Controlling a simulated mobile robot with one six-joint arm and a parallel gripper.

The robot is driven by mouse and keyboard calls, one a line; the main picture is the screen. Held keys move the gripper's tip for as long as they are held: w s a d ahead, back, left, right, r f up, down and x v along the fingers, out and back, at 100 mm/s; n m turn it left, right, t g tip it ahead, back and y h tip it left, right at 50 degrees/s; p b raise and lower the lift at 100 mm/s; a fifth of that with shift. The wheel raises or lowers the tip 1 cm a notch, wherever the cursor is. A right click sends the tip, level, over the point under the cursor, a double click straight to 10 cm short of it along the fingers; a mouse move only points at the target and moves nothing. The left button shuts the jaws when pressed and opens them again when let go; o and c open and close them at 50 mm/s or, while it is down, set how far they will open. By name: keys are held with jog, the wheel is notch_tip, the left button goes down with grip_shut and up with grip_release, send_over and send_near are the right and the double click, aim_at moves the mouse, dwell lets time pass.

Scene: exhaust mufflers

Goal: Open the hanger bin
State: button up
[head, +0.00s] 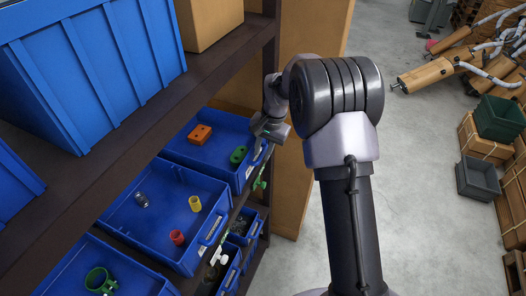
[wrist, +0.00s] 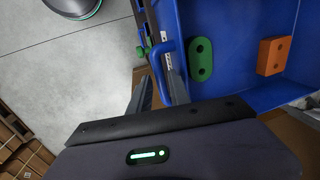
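A blue bin (head: 177,152) on the shelf holds an orange block-like hanger (head: 200,134) and a green oval hanger (head: 238,155) with holes. In the wrist view the same bin (wrist: 238,95) fills the right side, with the green hanger (wrist: 201,59) and the orange hanger (wrist: 273,55). Its blue front handle (wrist: 158,62) shows at the fingertips. My gripper (wrist: 160,85) is at this handle, its two fingers apart with the handle bar seemingly between them. In the head view my gripper (head: 268,133) is at the bin's front right, its fingers small and partly hidden.
A second blue bin (head: 118,212) nearer holds red, yellow and dark metal parts. Another bin (head: 70,262) holds a green clamp. Smaller bins (head: 246,225) sit below. A large blue crate (head: 130,40) stands on the shelf above.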

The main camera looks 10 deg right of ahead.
grip_shut()
dwell(1.5)
